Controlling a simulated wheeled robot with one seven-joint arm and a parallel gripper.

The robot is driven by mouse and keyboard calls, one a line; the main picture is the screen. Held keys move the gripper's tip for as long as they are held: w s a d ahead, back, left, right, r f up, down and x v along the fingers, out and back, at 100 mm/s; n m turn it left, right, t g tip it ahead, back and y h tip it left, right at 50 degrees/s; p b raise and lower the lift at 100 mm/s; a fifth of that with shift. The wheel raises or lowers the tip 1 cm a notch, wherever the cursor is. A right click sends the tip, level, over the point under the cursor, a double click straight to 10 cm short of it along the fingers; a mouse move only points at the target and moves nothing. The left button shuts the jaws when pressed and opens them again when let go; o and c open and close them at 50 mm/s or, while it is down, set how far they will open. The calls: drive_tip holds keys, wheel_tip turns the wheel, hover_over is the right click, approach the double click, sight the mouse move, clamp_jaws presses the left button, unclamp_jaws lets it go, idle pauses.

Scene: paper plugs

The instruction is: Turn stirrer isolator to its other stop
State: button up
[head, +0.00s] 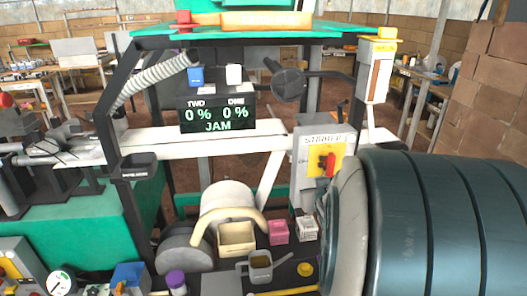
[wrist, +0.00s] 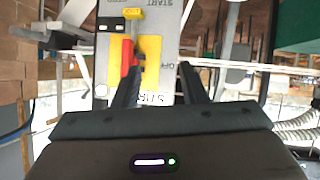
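The stirrer isolator (head: 306,172) is a grey box labelled STIRRER with a yellow plate (head: 316,153) and a red handle (head: 328,164). The handle stands roughly upright at the plate's right side in the head view. In the wrist view the box is upside down, with the red handle (wrist: 128,57) at the left of the yellow plate (wrist: 151,58). The left finger overlaps the handle's edge; contact is unclear.
A display (head: 217,113) reading JAM hangs left of the isolator. A cream bin (head: 237,240), a pink box (head: 278,232) and a grey can (head: 261,271) stand below. A white beam (head: 215,145) runs left of the box.

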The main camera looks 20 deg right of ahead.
drive_tip(key=d+f+t+b, duration=0.1)
drive_tip(key=d+f+t, duration=0.1)
drive_tip(key=d, duration=0.3)
drive_tip(key=t+b, duration=0.2)
drive_tip(key=t, duration=0.2)
approach(327, 164)
drive_tip(key=w+d+y, duration=0.1)
drive_tip(key=w+d, duration=0.2)
drive_tip(key=w, duration=0.4)
drive_tip(key=shift+r+p, duration=0.4)
drive_tip(key=shift+p, duration=0.05)
clamp_jaws()
